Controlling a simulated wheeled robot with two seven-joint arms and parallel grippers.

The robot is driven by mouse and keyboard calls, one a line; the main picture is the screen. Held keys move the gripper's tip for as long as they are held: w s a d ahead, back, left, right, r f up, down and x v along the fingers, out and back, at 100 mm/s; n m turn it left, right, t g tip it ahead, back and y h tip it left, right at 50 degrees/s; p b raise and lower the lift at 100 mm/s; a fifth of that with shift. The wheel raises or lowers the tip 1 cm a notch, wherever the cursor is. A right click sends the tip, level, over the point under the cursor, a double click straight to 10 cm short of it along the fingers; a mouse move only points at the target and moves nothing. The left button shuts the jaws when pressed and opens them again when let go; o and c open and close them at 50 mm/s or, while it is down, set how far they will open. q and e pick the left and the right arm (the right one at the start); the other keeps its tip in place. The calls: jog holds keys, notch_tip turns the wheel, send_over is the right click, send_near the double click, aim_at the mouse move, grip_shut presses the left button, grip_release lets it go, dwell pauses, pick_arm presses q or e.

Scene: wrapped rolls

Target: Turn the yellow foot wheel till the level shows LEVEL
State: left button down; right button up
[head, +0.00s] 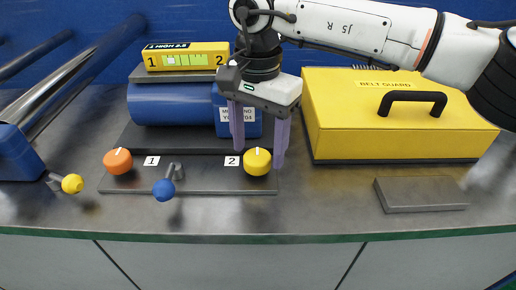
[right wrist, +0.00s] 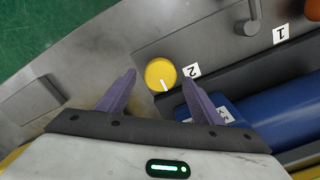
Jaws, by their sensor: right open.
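The yellow foot wheel (head: 257,161), with a white mark line on top, sits beside label 2 at the right end of the grey base plate. It also shows in the right wrist view (right wrist: 160,74), between and beyond the fingertips. My right gripper (head: 258,158) is open, its purple fingers pointing down around or just behind the wheel; contact cannot be told. The level (head: 183,57) is a yellow box on top of the blue motor (head: 172,104). Its display reads "1 HIGH 2.5", and a pale bubble sits toward end 1 of the green vial. My left gripper is not in view.
An orange foot wheel (head: 118,161) stands by label 1. A blue-knobbed lever (head: 164,189) and a yellow-knobbed lever (head: 72,183) stick out in front. A yellow belt guard (head: 340,130) with a black handle stands right of my gripper. A grey block (head: 420,194) lies at right.

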jog(key=shift+f, duration=0.55)
jog(key=c, duration=1.1)
jog(key=shift+o, duration=0.2)
jog(key=shift+m, duration=0.3)
